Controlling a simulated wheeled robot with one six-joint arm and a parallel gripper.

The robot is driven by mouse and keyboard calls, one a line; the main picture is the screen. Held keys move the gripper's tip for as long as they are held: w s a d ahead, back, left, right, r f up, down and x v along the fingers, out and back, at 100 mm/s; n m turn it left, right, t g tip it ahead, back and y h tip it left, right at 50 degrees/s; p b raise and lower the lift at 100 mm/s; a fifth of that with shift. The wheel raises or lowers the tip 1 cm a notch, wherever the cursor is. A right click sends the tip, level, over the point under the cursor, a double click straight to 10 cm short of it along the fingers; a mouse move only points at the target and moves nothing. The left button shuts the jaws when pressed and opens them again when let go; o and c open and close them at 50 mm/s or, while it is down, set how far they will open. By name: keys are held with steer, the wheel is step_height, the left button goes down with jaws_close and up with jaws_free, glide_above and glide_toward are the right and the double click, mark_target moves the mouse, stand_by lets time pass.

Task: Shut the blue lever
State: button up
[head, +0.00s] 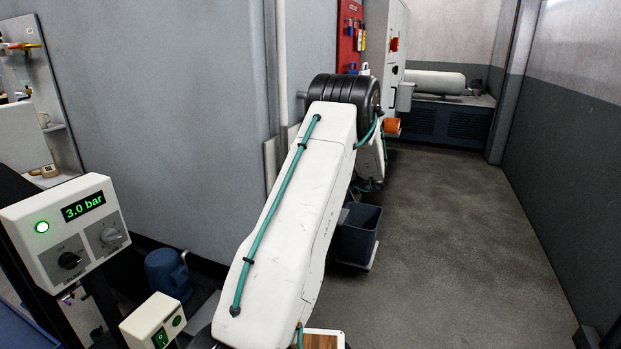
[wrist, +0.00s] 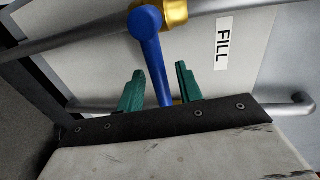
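The blue lever (wrist: 155,62) shows in the wrist view, hanging down from a brass valve body (wrist: 174,11). It stands roughly crosswise to the grey pipe that the valve sits on. My gripper (wrist: 159,69) has two green fingers, open, one on each side of the lever. Gaps show between the lever and both fingers. The lever's lower end is hidden behind the dark edge of my gripper's mount. In the head view my own white arm reaches forward and hides the gripper, and I cannot make out the lever there.
A white label reading FILL (wrist: 222,38) is on the pale panel behind the valve. A second grey pipe (wrist: 290,109) runs below. In the head view, a dark bin (head: 357,233) stands right of my arm, a display (head: 83,206) reads 3.0 bar, and the floor at right is clear.

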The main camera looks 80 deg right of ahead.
steer(key=v, duration=0.6)
steer(key=shift+s, duration=0.3)
steer(key=a+f+m+g+y, duration=0.1)
steer(key=a+f+m+y, duration=0.1)
steer(key=a+f, duration=0.2)
steer(key=w+a+r+n+g+y, duration=0.3)
steer(key=w+a, duration=0.7)
steer(key=w+a+r+n+g+y, duration=0.2)
steer(key=w+a+r+g, duration=0.15)
steer(key=w+a, duration=0.6)
steer(key=w+a+r+n+g+y, duration=0.2)
steer(key=w+a+n+g+y, duration=0.15)
steer(key=w+a, duration=0.6)
steer(key=a+r+n+g+h, duration=0.1)
steer(key=a+r+n+h, duration=0.2)
steer(key=a, duration=1.4)
steer(key=s+a+r+n+g+h, duration=0.1)
steer(key=a+r+n+h, duration=0.2)
steer(key=a+n, duration=0.8)
steer(key=a+r, duration=0.1)
steer(key=a, duration=0.6)
steer(key=shift+n+g, duration=0.35)
steer(key=shift+g, duration=0.05)
